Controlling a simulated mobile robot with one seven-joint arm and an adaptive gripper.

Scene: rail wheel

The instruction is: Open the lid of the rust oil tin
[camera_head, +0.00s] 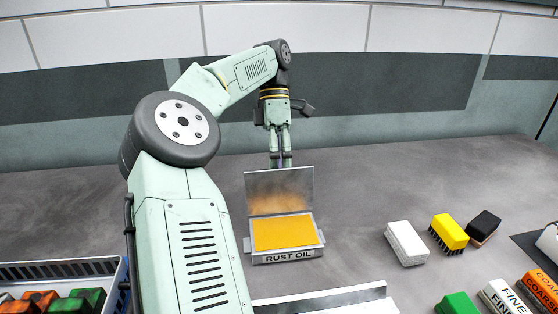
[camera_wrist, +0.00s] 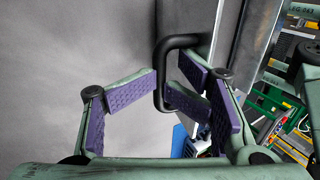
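The rust oil tin (camera_head: 288,257) stands on the bench in the head view, with its label facing the front. Its grey metal lid (camera_head: 279,181) stands roughly upright at the back edge, leaving the orange contents (camera_head: 284,232) exposed. My gripper (camera_head: 281,161) points down behind the lid's top edge. In the wrist view, my gripper (camera_wrist: 161,86) has its purple-padded fingers close together on either side of the black handle (camera_wrist: 180,41), which joins the lid (camera_wrist: 233,35). The fingers appear closed on the handle bar. The head view hides the handle behind the lid.
A white block (camera_head: 406,243), a yellow brush (camera_head: 449,232) and a black block (camera_head: 484,227) lie right of the tin. A crate (camera_head: 118,271) stands front left. A metal-edged object (camera_head: 320,298) lies in front of the tin. The bench behind is clear.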

